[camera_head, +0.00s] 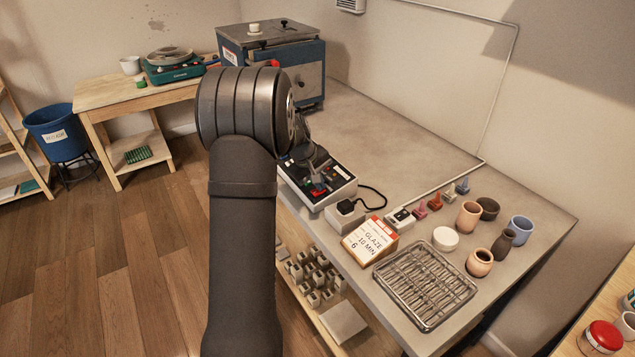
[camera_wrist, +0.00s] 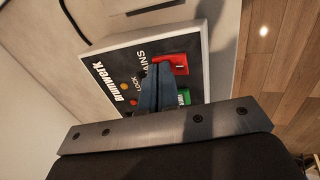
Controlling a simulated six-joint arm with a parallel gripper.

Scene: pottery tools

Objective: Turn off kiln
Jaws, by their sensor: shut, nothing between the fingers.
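The blue kiln (camera_head: 312,82) with a grey lid stands at the back end of the workbench. A control box (camera_head: 338,190) with a black panel lies on the bench in front of it. In the wrist view the panel (camera_wrist: 110,72) carries "MAINS" and "LOCK" lettering, a red switch part (camera_wrist: 180,62), a green part (camera_wrist: 184,96) and small lamps. My gripper (camera_head: 313,178) is shut and empty, low over the panel. In the wrist view its fingertips (camera_wrist: 157,68) are right beside the red part; whether they touch it I cannot tell.
A glaze card box (camera_head: 370,240), a wire rack (camera_head: 424,285) and several pots stand toward the front of the bench. The bench middle (camera_head: 400,140) is clear.

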